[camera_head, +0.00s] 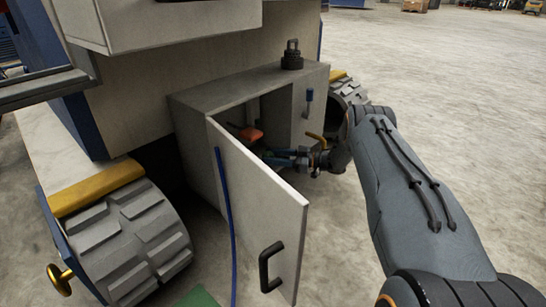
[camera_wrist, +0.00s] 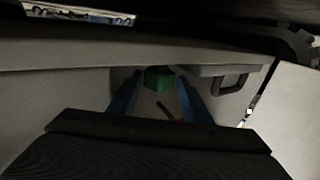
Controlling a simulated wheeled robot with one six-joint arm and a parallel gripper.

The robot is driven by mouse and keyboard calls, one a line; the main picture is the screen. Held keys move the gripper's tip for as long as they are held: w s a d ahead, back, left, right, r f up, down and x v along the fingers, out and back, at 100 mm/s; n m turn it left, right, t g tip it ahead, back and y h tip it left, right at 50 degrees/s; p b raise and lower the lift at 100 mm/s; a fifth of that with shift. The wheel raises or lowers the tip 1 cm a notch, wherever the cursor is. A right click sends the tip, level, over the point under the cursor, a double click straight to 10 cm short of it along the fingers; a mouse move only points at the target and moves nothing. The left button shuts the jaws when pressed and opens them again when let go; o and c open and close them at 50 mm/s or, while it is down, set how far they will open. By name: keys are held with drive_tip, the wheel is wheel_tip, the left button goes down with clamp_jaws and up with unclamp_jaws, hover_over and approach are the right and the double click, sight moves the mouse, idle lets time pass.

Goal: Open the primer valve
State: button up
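A red-orange part (camera_head: 250,133), which looks like the valve's handle, shows inside the grey cabinet (camera_head: 230,84); its body is mostly hidden in shadow. My gripper (camera_head: 268,158) reaches in from the right, past the open cabinet door, with its blue fingers at the opening, near and a little below the red-orange part. In the wrist view, the two blue fingers of my gripper (camera_wrist: 158,78) stand apart with nothing held between them. A small dark piece with a reddish end (camera_wrist: 168,112) shows between the fingers; I cannot tell whether it is the valve.
The white door (camera_head: 262,215) stands open with a black handle (camera_head: 268,267). A blue lever (camera_head: 309,96) is on the cabinet front, and a black fitting (camera_head: 291,56) on top. A large wheel (camera_head: 140,245) stands left. A green object (camera_head: 198,297) lies below.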

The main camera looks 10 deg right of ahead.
drive_tip(key=shift+w+r+t, duration=0.1)
drive_tip(key=shift+t, duration=0.2)
drive_tip(key=m+t+h+p, duration=0.2)
drive_tip(key=t+p, duration=0.1)
drive_tip(key=shift+s+r+p, duration=0.15)
drive_tip(key=shift+s+p, duration=0.1)
drive_tip(key=shift+p, duration=0.05)
drive_tip(key=m+t+h+p, duration=0.2)
drive_tip(key=p, duration=0.1)
drive_tip(key=m+t+h+p, duration=0.1)
drive_tip(key=shift+s+a+m+t+h, duration=0.25)
drive_tip(key=shift+a+m+t+h, duration=0.05)
drive_tip(key=shift+a, duration=0.05)
drive_tip(key=m+h+p, duration=0.1)
drive_tip(key=m+t+h+p, duration=0.2)
drive_tip(key=h, duration=0.1)
drive_tip(key=shift+s+a+f, duration=0.1)
drive_tip(key=shift+a+f, duration=0.1)
drive_tip(key=shift+a, duration=0.05)
drive_tip(key=p+v, duration=0.4)
drive_tip(key=v, duration=0.3)
drive_tip(key=s+d+r+m+g+h+p, duration=0.1)
drive_tip(key=r+p, duration=0.6)
drive_tip(key=r, duration=0.7)
drive_tip(key=s+d+r+m+g+h+p, duration=0.1)
drive_tip(key=s+r+g+h+p, duration=0.3)
drive_tip(key=r+p, duration=0.4)
drive_tip(key=shift+r+p, duration=0.3)
drive_tip(key=shift+r, duration=3.2)
drive_tip(key=shift+d, duration=0.1)
